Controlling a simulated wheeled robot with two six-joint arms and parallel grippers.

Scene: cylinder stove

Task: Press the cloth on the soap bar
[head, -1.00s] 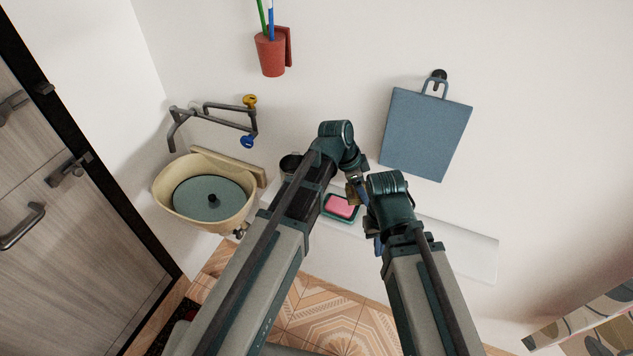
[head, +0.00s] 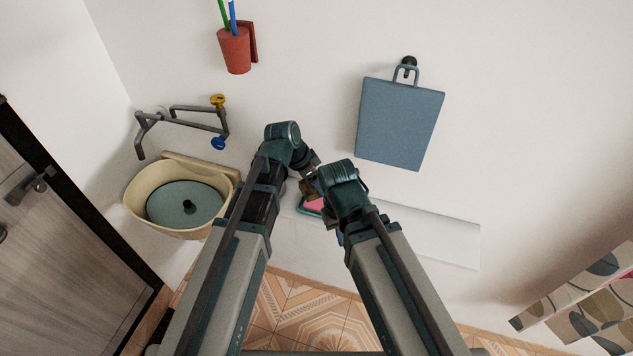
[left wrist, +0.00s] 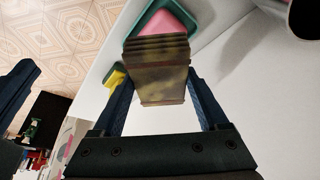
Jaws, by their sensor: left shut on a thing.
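The pink soap bar (head: 313,206) lies in a teal dish (head: 301,211) on the white shelf, partly hidden by my right arm. The soap bar (left wrist: 170,20) and dish (left wrist: 136,24) also show at the top of the left wrist view. My left gripper (left wrist: 160,95) is shut on a folded, layered brown-olive cloth (left wrist: 160,72). In that view the cloth overlaps the near edge of the soap; I cannot tell if they touch. My right gripper (head: 333,222) is close to the dish; its fingers are mostly hidden by its own arm.
A yellow-and-green sponge (left wrist: 115,78) lies on the shelf (head: 430,235) beside the dish. Part of a dark cup (left wrist: 306,16) stands nearby. A cream basin (head: 133,199) is at left. A blue board (head: 400,122) and a red toothbrush cup (head: 234,50) hang on the wall.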

